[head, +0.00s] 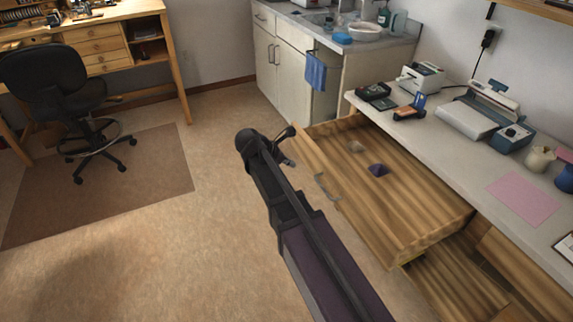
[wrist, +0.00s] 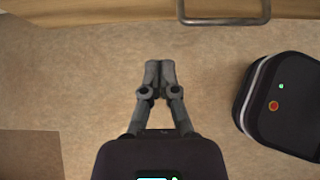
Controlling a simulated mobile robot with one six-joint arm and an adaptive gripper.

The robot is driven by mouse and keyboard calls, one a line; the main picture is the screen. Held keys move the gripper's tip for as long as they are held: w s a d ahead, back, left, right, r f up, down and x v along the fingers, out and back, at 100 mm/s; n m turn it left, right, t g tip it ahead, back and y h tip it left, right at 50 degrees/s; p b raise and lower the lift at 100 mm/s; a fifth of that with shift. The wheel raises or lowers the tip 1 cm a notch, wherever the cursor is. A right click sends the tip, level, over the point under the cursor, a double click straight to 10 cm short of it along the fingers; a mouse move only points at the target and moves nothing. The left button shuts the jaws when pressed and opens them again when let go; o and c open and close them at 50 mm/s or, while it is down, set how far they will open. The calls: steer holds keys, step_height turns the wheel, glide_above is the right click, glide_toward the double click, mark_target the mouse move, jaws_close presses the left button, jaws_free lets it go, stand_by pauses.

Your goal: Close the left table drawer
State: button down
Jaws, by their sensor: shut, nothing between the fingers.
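The left table drawer (head: 410,205) is wooden and stands pulled far out from under the white-topped table (head: 450,150). Its handle (head: 325,187) is on the front panel; the handle also shows at the top of the wrist view (wrist: 225,20).
A black chair (head: 60,80) and a wooden desk (head: 110,30) stand at the far left. A sink cabinet (head: 295,60) with a blue towel (head: 320,72) is behind the drawer. Devices, including a white-and-blue machine (head: 485,115), stand on the tabletop.

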mark_target(318, 169)
steer(key=b+x, duration=0.1)
steer(key=x, duration=0.1)
steer(key=d+r+b+x, duration=0.1)
steer(key=x, duration=0.2)
steer(key=b+x, duration=0.2)
steer(key=x, duration=0.1)
steer(key=shift+w+d, duration=0.55)
steer(key=shift+d, duration=0.4)
